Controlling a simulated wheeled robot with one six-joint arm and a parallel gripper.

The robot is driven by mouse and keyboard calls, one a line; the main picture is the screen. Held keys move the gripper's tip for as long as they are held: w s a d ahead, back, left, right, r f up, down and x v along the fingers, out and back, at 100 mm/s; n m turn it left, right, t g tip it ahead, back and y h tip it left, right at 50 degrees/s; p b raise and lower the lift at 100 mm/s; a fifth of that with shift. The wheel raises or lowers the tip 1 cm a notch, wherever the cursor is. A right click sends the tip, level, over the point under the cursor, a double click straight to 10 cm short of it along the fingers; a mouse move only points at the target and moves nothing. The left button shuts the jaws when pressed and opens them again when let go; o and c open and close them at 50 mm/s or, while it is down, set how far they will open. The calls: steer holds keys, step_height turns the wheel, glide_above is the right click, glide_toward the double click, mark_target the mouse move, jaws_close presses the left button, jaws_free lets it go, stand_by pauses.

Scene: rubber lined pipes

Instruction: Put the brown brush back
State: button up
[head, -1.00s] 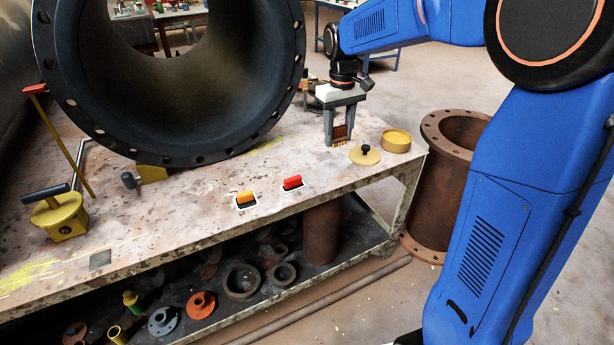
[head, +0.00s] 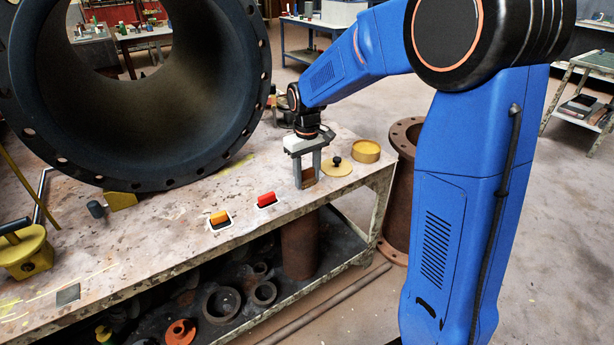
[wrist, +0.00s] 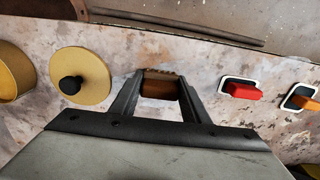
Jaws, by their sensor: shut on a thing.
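My gripper (head: 307,180) is shut on the brown brush (head: 308,174), near the right end of the workbench (head: 130,235). The brush is a small brown block between the two fingertips. In the wrist view the brush (wrist: 160,87) shows between the fingers, over the bench top, close to its front edge. I cannot tell whether the brush touches the bench. The fingers hide part of it.
A yellow lid (head: 337,168) with a black knob and a round yellow tin (head: 366,151) are right of my gripper. A red item (head: 266,199) and an orange item (head: 219,217) sit in white-edged spots to its left. A large black-lined pipe (head: 150,95) stands behind.

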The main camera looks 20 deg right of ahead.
mark_target(308, 171)
steer(key=o, duration=1.1)
steer(key=shift+f, duration=0.15)
step_height(308, 171, up, 12)
steer(key=s+d+r+m+t, duration=0.1)
steer(key=s+d, duration=0.1)
steer(key=s, duration=0.7)
steer(key=s+d+r+m+t, duration=0.1)
steer(key=s+d+r, duration=0.15)
steer(key=s, duration=0.65)
steer(key=s+d+f+t, duration=0.1)
steer(key=s+f, duration=0.2)
steer(key=s, duration=0.4)
steer(key=s+d+f+m+t, duration=0.1)
steer(key=s+f, duration=0.2)
steer(key=s, duration=0.5)
steer(key=shift+d+f+m+t, duration=0.2)
steer(key=shift+f+m+t, duration=0.1)
steer(key=shift+f+t, duration=0.1)
